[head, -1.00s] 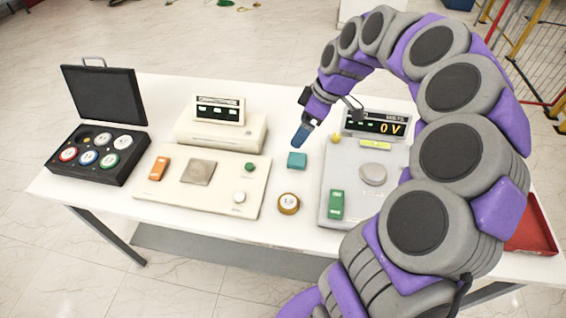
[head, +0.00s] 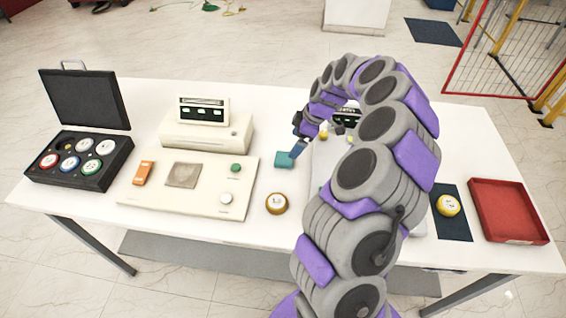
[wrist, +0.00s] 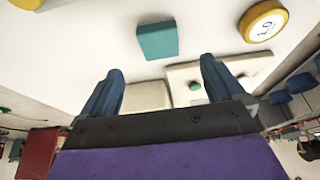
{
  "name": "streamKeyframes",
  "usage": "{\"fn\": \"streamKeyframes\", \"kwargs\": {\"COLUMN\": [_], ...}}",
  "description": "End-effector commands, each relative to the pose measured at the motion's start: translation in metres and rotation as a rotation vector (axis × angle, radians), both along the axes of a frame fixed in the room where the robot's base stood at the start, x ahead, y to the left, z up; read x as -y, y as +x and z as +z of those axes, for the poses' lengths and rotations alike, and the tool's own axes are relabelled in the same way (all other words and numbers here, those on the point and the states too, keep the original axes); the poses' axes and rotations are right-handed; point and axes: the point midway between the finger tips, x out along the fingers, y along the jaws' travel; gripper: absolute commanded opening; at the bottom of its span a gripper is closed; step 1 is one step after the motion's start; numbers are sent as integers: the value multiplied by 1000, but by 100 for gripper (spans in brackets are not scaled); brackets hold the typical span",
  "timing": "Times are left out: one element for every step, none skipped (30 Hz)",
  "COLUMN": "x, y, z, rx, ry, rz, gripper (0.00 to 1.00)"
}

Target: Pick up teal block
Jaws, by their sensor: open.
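The teal block (head: 284,160) lies on the white table, between the cream panel and the grey device. It also shows in the wrist view (wrist: 158,40), above and between the fingertips, apart from them. My gripper (head: 298,149) is close to the block's right side in the head view. In the wrist view its two blue fingers (wrist: 160,72) are spread wide, with nothing between them. My arm hides much of the grey device.
A yellow-rimmed disc (head: 276,203) lies in front of the block. The cream panel (head: 150,200) is to the left, with the black case (head: 110,165) beyond it. The grey device (head: 318,170) is at the right. A red tray (head: 508,210) stands at the far right.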

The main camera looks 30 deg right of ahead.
Motion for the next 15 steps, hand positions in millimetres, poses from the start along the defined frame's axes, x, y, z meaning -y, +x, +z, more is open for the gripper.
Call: {"fn": "streamKeyframes", "kwargs": {"x": [-4,-6,-9,-10,-11,-12,-13,-13,-14,-15,-16,-18,-19,-20,-22], "y": [1,2,4,5,5,6,7,7,8,8,9,10,11,12,14], "z": [-12,-17,-23,-27,-30,-33,-34,-35,-36,-38,-39,-43,-46,-50,-55], "rx": [-4,-5,-5,-5,-3,-2,-1,0,0,0,0,0,0,-1,-2], "ry": [2,3,3,3,3,2,2,1,1,1,1,0,0,1,0], "rz": [2,2,2,2,2,1,1,0,0,1,1,1,1,2,3], "gripper": [96,96,96,96,96,96,96,96,96,96,96,96,96,96,96]}}
